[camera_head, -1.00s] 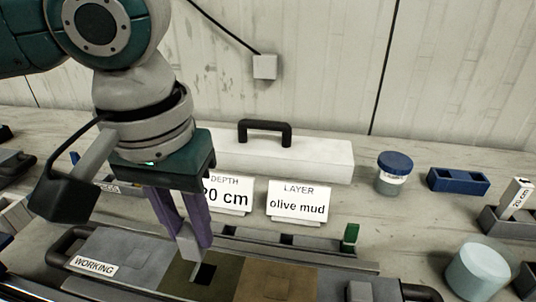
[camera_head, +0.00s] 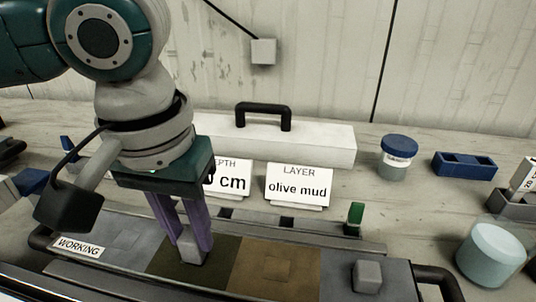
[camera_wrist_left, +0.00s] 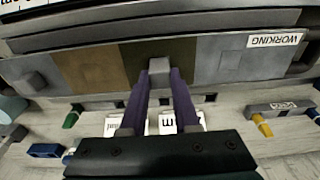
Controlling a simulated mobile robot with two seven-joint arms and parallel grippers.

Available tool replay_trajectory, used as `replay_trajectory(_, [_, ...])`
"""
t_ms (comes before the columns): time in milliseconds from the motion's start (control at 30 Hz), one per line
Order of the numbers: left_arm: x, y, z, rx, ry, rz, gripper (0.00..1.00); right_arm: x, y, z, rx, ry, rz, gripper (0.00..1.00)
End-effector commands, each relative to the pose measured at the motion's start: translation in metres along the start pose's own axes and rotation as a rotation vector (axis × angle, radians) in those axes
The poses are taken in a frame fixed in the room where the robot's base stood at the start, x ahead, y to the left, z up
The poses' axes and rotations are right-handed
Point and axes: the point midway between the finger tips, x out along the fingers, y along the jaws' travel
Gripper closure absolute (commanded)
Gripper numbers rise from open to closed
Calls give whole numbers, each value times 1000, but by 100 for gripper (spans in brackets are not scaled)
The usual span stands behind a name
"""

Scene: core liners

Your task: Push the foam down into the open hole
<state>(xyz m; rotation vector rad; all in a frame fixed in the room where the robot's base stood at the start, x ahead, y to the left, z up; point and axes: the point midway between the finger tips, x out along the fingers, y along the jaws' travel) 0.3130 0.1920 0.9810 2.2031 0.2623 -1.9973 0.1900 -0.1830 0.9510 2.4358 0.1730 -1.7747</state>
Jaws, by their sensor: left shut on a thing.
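My left gripper (camera_head: 189,242) is shut on a small grey foam block (camera_head: 190,250), with its purple fingers pointing down. The foam's lower end is at the olive section (camera_head: 218,274) of the working tray (camera_head: 120,255). The dark hole in that section is hidden by the foam and fingers, so how deep the foam sits cannot be told. In the left wrist view the foam (camera_wrist_left: 159,70) shows between the fingertips, over the olive section (camera_wrist_left: 144,57). My right gripper is not in view.
A brown section (camera_head: 272,282) and a grey block (camera_head: 367,276) lie to the right on the tray. Behind stand the "olive mud" card (camera_head: 298,187), a partly hidden depth card (camera_head: 235,180) and a white case (camera_head: 315,142). A blue-lidded jar (camera_head: 398,155) and a pale cylinder (camera_head: 490,255) stand at right.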

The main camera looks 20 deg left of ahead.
Motion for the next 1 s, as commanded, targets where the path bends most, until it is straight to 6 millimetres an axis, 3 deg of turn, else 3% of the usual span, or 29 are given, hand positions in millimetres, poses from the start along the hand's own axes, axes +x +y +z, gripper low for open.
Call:
replay_trajectory(267, [1,0,0,1,0,0,100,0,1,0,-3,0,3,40])
replay_trajectory(300, [1,0,0,1,-1,0,68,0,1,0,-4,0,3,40])
replay_trajectory(600, [1,0,0,1,-1,0,35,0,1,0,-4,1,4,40])
replay_trajectory(1000, [-6,0,0,1,-1,0,35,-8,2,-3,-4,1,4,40])
